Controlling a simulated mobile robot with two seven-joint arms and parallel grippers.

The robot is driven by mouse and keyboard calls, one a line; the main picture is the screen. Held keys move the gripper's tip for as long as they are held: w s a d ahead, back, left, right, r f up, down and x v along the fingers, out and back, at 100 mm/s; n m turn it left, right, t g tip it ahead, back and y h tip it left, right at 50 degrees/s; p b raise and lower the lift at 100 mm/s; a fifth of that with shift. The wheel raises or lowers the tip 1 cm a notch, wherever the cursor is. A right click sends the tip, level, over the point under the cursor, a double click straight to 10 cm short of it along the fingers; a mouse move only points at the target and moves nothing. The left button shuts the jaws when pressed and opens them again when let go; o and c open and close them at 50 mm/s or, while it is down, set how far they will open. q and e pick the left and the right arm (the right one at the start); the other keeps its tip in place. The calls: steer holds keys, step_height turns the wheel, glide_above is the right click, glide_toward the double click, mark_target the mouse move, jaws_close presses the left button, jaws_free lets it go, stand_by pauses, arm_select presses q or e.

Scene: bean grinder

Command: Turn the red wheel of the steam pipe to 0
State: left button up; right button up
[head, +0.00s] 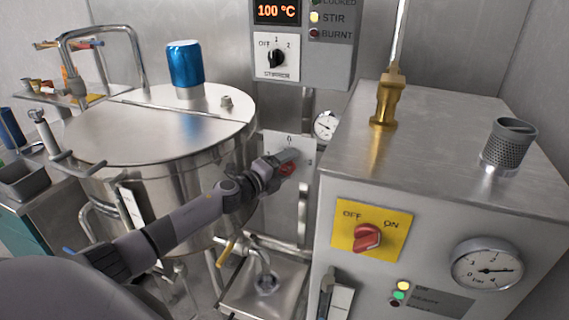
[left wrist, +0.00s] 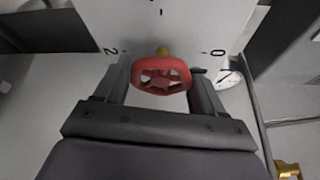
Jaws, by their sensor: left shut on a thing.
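The red wheel (left wrist: 160,64) is a ring with spokes in front of a pale dial plate (left wrist: 155,20). In the left wrist view it sits between the two fingers of my left gripper (left wrist: 158,82), which is shut on it. The plate shows a 2 left of the wheel and a 0 to its right. My right gripper is not in view.
A steel kettle (head: 140,130) stands left of the plate, with a blue cylinder (head: 185,65) on its lid. A steel box (head: 420,140) with a red switch (head: 367,238) and a gauge (head: 487,265) stands right. A small gauge (head: 326,125) is close beside the plate.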

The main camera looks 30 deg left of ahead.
arm_select(q)
steer(key=shift+f+m, duration=0.1)
steer(key=shift+m, duration=0.2)
stand_by(0.4)
steer(key=o, duration=1)
steer(key=shift+c, duration=0.2)
steer(key=shift+s, duration=0.1)
steer(key=s+a, duration=0.1)
steer(key=s, duration=0.6)
steer(key=shift+r, duration=0.4)
steer(key=s+d+f+n+g, duration=0.3)
steer(key=s+d+f+n, duration=0.7)
steer(key=s, duration=0.3)
steer(key=s+d+f+n+g, duration=0.3)
steer(key=s+d+f+n, duration=0.7)
steer(key=s, duration=0.3)
steer(key=shift+s+f, duration=0.25)
steer(key=shift+s, duration=0.1)
